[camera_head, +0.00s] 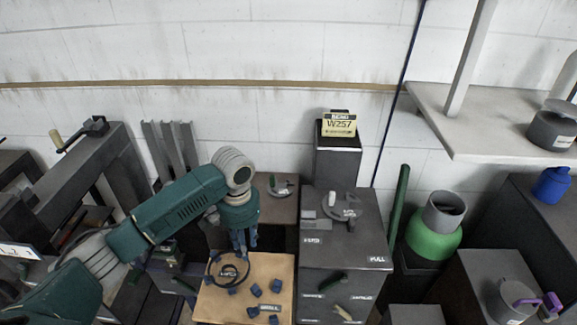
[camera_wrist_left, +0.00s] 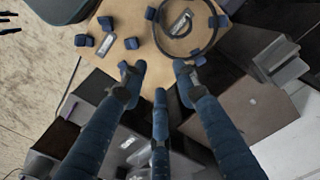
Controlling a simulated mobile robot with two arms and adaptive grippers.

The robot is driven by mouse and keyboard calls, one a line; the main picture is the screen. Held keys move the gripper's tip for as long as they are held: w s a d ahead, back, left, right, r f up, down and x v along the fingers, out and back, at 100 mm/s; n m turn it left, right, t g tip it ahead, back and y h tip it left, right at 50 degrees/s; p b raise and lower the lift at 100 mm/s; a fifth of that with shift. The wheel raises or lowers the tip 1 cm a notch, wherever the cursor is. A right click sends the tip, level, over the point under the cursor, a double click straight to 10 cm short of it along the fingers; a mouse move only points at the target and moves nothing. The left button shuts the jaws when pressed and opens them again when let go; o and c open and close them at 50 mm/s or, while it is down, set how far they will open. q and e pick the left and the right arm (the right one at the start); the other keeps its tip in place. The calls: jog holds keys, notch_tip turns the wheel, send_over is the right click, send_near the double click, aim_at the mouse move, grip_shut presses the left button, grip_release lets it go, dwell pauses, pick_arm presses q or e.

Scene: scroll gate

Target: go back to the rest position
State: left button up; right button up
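My left arm comes in from the left in the head view. My left gripper (camera_head: 243,240) points down above the back of a light brown board (camera_head: 216,307). In the left wrist view the three blue fingers of my left gripper (camera_wrist_left: 158,80) are spread apart, with nothing held between them. A dark ring of cable (camera_head: 229,268) lies on the board close to the fingers; it also shows in the left wrist view (camera_wrist_left: 212,43). My right gripper is in neither view.
Several small blue blocks (camera_head: 256,290) lie on the board. A dark grey cabinet (camera_head: 345,255) with labels and handles stands right of it. Behind stands a post with a W257 sign (camera_head: 340,124). A green cylinder (camera_head: 434,240) and a pale shelf (camera_head: 480,115) are at the right.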

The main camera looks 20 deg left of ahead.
pick_arm(q)
jog(key=s+d+f+m, duration=0.1)
jog(key=s+d+f, duration=0.1)
jog(key=d, duration=0.1)
jog(key=s+d+f+h, duration=0.1)
jog(key=s+d+f, duration=0.1)
jog(key=s+d, duration=0.1)
jog(key=s+d+f+m+t, duration=0.1)
jog(key=s+d+f, duration=0.1)
jog(key=s+d, duration=0.1)
jog(key=shift+d+f+m, duration=0.3)
jog(key=shift+d, duration=0.2)
jog(key=s+d+t+h, duration=0.1)
jog(key=s+d, duration=0.2)
jog(key=s, duration=0.3)
jog(key=s+a+r+n+t+y, duration=0.1)
jog(key=s+a, duration=0.2)
jog(key=s, duration=0.2)
jog(key=s+a+n+t, duration=0.1)
jog(key=s+a, duration=0.2)
jog(key=s, duration=0.3)
notch_tip(320, 180, down, 27)
jog(key=s+g, duration=0.2)
jog(key=s+a+f+g+b, duration=0.1)
jog(key=s+a+f, duration=0.2)
jog(key=s+f, duration=1.3)
jog(key=shift+s+a+f+m+y, duration=0.2)
jog(key=shift+s+m+y, duration=0.2)
jog(key=shift+s, duration=0.1)
